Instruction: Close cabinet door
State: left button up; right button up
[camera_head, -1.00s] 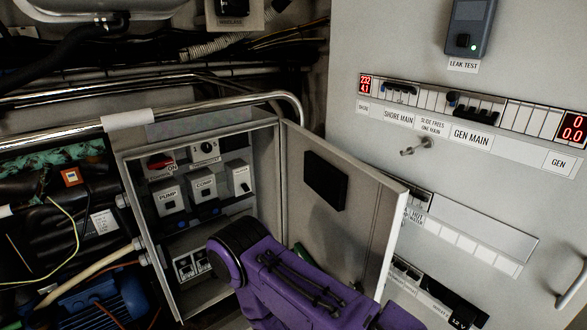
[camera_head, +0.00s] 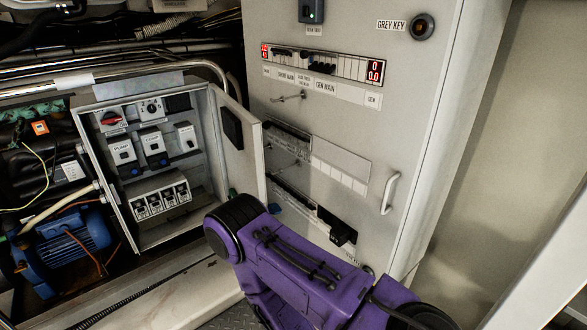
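The small grey cabinet (camera_head: 90,147) stands open at the left, with its switches and breakers showing inside. Its grey door (camera_head: 250,165) is hinged on the cabinet's right side and stands swung outward, with a black rectangular piece (camera_head: 232,128) on its inner face. My purple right arm reaches in from the lower right, and its dark rounded joint lies in front of the door's lower part. I cannot tell whether the arm touches the door. The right gripper is hidden behind this arm or out of view. My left gripper is not in view.
A tall light-grey panel (camera_head: 415,110) with a handle (camera_head: 389,193) and a protruding key-like lever (camera_head: 289,97) stands right of the door. A metal rail (camera_head: 150,68) runs above the cabinet. A blue motor (camera_head: 75,240) and cables lie at the left. A pale ledge runs below.

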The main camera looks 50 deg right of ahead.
aim_at(240, 133)
jog(key=u, duration=1.4)
jog(key=i, duration=0.65)
jog(key=z, duration=2.8)
